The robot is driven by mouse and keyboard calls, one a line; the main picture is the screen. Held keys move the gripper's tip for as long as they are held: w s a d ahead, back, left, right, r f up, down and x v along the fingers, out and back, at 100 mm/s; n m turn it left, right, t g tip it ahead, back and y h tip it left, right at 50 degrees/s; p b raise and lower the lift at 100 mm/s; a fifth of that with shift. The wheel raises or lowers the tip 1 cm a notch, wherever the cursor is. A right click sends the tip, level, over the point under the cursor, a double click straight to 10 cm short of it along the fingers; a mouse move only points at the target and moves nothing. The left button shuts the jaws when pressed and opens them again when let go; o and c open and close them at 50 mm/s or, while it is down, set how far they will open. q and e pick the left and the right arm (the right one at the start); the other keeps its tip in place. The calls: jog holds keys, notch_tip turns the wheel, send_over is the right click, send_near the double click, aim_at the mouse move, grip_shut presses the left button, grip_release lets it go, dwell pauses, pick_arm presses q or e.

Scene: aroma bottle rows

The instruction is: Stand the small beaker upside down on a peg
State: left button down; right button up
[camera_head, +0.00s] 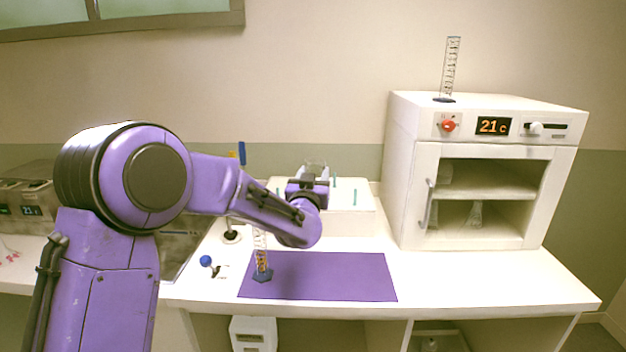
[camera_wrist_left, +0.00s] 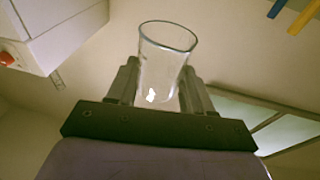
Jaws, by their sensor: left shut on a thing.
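My left gripper (camera_head: 308,184) is shut on a small clear glass beaker (camera_wrist_left: 166,65). In the wrist view the beaker sits between the two fingers, its open rim away from the palm. The room appears upside down there, so the mouth seems turned downward; the exact tilt I cannot tell. In the head view the beaker's glass (camera_head: 317,167) shows just past the gripper. A white peg rack (camera_head: 350,225) with teal pegs (camera_head: 355,197) stands behind and beside the gripper, partly hidden by it and my arm. My right gripper is not in view.
A white oven (camera_head: 402,170) stands right of the rack, a graduated cylinder (camera_head: 449,72) on top. A purple mat (camera_head: 335,280) lies in front, with another cylinder (camera_head: 262,268) at its left edge. A blue-ended object (camera_head: 206,261) lies left. The mat's right side is clear.

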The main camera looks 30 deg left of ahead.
pick_arm(q)
jog(key=shift+w+a+f+p, duration=0.25)
jog(key=shift+w+a+f, duration=0.5)
jog(key=shift+w+a, duration=2.3)
jog(key=shift+w+a+f+p, duration=0.25)
jog(key=shift+w+a+f, duration=0.95)
jog(key=shift+w, duration=3.15)
jog(key=shift+a+f+b, duration=0.2)
jog(key=shift+f+b, duration=1.8)
jog(key=shift+f, duration=0.65)
jog(key=shift+a+f+b, duration=0.15)
jog(key=shift+f+b, duration=1.8)
jog(key=shift+f, duration=0.65)
jog(key=shift+c, duration=1.8)
grip_release()
jog(key=b+v, duration=0.2)
jog(key=v, duration=0.8)
jog(key=shift+s, duration=0.25)
jog(key=shift+d, duration=0.1)
